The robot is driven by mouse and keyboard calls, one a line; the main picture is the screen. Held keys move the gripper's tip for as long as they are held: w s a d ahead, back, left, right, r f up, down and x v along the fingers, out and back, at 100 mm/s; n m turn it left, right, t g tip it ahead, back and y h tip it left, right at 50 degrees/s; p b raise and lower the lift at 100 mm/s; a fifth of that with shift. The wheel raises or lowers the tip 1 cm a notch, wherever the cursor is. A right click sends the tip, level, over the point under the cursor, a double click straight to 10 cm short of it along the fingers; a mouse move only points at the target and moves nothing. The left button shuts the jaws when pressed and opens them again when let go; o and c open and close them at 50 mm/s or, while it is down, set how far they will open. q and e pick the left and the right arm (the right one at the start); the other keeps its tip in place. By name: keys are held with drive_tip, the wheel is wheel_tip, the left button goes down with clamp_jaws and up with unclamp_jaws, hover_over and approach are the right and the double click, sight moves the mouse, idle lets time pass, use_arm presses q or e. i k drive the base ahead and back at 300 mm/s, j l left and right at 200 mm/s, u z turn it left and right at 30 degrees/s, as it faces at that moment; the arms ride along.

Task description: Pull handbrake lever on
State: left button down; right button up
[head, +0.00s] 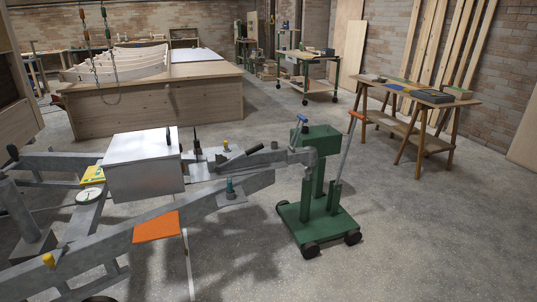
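A lever with a black grip (240,159) lies low and nearly flat on the grey metal drawbar (236,190) of the trailer frame, in the middle of the head view. It looks like the handbrake lever. It sits just behind the coupling end, which meets a green wheeled stand (319,180). A short upright black-topped part (196,142) stands left of it, beside a pale metal box (145,168); I cannot tell what it is. Neither of my grippers shows in this view.
The stand's wheeled green base (318,228) occupies the floor by the coupling. A wooden bench (157,108) stands behind, and a trestle table (413,95) at right. Open concrete floor (420,220) lies at front right.

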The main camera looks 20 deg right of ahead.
sight(217, 168)
drive_tip(key=i+l+z, duration=0.15)
drive_tip(key=i+l, duration=0.65)
drive_tip(key=l, duration=0.15)
drive_tip(key=i+l+z, duration=0.15)
drive_tip(key=i+l, duration=0.7)
drive_tip(key=i+l+z, duration=0.15)
drive_tip(key=i+l, duration=0.6)
drive_tip(key=i, duration=0.15)
